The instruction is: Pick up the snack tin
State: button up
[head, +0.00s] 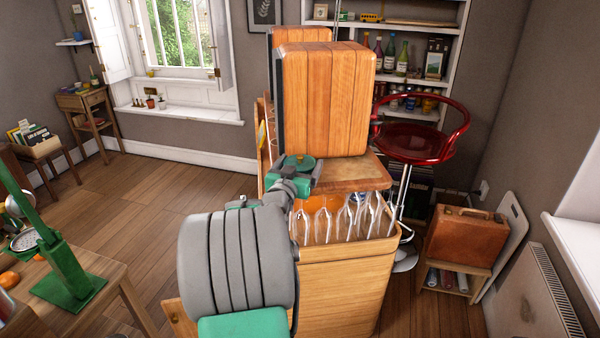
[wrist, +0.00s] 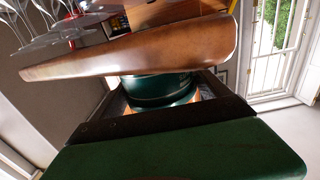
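The snack tin appears to be the dark green round tin in the wrist view (wrist: 160,88); its upper part is hidden behind a brown wooden board. In the head view a green round top (head: 301,162) shows at the wooden cabinet's edge. My gripper (wrist: 165,108) is around the tin, one dark finger on each side. Narrow orange-brown gaps show between tin and fingers, so the fingers look open and not pressed on it. In the head view my gripper (head: 298,184) is partly hidden by my arm.
A wooden ledge (head: 350,174) with hanging wine glasses (head: 345,220) is close to my gripper. Tall wooden cabinet doors (head: 328,98) rise just above. A red stool (head: 420,140) stands behind right. Open floor (head: 170,190) lies to the left.

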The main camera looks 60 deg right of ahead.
jog(key=c, duration=0.9)
